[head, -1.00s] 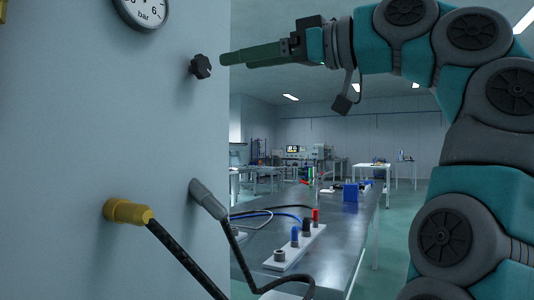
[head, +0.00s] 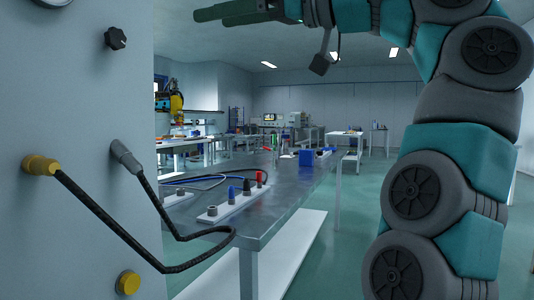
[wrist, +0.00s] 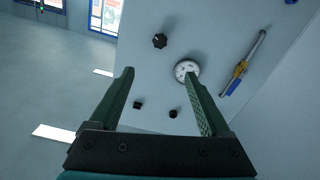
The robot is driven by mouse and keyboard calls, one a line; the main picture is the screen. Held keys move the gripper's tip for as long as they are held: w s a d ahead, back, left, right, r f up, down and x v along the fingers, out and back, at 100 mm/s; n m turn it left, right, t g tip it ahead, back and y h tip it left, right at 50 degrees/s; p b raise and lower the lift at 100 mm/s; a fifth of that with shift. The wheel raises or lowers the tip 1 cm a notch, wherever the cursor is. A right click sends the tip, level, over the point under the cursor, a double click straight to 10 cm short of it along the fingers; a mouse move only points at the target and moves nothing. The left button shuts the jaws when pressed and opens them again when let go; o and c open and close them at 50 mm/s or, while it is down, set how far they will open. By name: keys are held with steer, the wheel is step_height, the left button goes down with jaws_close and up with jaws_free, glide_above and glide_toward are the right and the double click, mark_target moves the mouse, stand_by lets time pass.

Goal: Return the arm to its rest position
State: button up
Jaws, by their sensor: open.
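My gripper (head: 228,14) is at the top of the head view, its green fingers pointing left toward the panel (head: 75,95). In the wrist view my gripper (wrist: 160,92) is open, with nothing between its two fingers. The panel face lies beyond the fingertips, apart from them. My teal and grey arm (head: 440,150) is raised and bent on the right of the head view.
The panel carries a black knob (head: 115,38), a gauge (wrist: 186,70), a yellow plug (head: 40,166) and a grey plug (head: 125,156) with black cables. A metal table (head: 275,205) with colored connectors stands right of the panel. Green floor is open beyond it.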

steer(key=w+a+f+m+g+h, duration=0.1)
steer(key=w+f+m+h, duration=0.15)
steer(key=f, duration=0.55)
steer(key=w+f+m+h, duration=0.2)
steer(key=f+m+h, duration=0.15)
steer(key=f, duration=0.45)
steer(key=s+d+f+m+g+h+p, duration=0.1)
steer(key=s+d+f+m+h, duration=0.1)
steer(key=f, duration=0.7)
steer(key=s+d+f+m+g+h, duration=0.1)
steer(key=s+f+m, duration=0.1)
steer(key=f, duration=0.6)
steer(key=s+d+f+m+g+h, duration=0.2)
steer(key=s+d+f, duration=0.4)
steer(key=s+f, duration=0.2)
steer(key=s+d+f+m+g+h, duration=0.2)
steer(key=s+d+f, duration=0.4)
steer(key=f, duration=0.7)
steer(key=s+d+f+m+g+h+p, duration=0.1)
steer(key=s+d+f+m+h, duration=0.1)
steer(key=s+d+f, duration=0.5)
steer(key=s+f+h, duration=0.1)
steer(key=s+f, duration=0.3)
steer(key=shift+g+h, duration=0.3)
steer(key=shift+g, duration=0.1)
steer(key=shift+w, duration=0.1)
